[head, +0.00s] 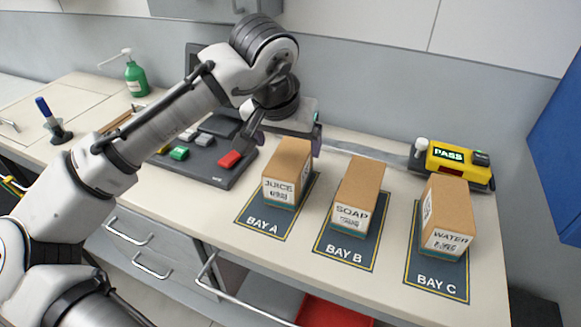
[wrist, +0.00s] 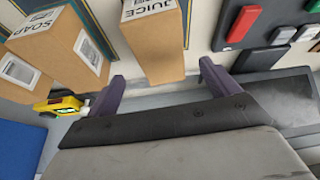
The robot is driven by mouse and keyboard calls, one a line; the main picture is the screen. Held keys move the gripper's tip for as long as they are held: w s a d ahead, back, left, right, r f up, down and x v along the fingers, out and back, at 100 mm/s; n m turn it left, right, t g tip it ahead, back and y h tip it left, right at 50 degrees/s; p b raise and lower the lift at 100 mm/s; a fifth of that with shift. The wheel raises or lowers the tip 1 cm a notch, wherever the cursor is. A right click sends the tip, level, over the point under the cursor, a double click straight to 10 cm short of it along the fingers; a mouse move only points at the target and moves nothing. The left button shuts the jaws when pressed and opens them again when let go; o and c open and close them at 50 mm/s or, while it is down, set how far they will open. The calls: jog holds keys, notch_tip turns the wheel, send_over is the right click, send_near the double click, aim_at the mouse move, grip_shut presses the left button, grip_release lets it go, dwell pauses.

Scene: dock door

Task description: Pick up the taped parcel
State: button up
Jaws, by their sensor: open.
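Three brown cardboard boxes stand on dark mats: the JUICE box (head: 289,158) on BAY A, the SOAP box (head: 361,184) on BAY B and the WATER box (head: 450,205) on BAY C. Each has a white front label and a thin teal strip near its base. I cannot tell which is the taped parcel. My gripper (head: 284,137) is open and empty, behind and above the JUICE box. In the wrist view, the JUICE box (wrist: 157,45) shows between and beyond the open fingers of my gripper (wrist: 160,77). The SOAP box (wrist: 68,47) is left of it.
A dark panel with coloured blocks (head: 205,155) lies left of the boxes. A yellow device reading PASS (head: 452,158) stands behind the WATER box. A green pump bottle (head: 136,78) is at the far left. A blue cabinet (head: 557,150) hangs at the right.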

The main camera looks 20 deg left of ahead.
aim_at(289, 156)
jog(key=x, duration=0.3)
jog(key=shift+r, duration=0.1)
jog(key=shift+p+x, duration=0.9)
jog(key=shift+x, duration=1.7)
jog(key=shift+s+a+f, duration=0.1)
jog(key=shift+a+f, duration=0.05)
jog(key=shift+f, duration=0.15)
jog(key=c, duration=1.3)
jog(key=shift+r, duration=0.25)
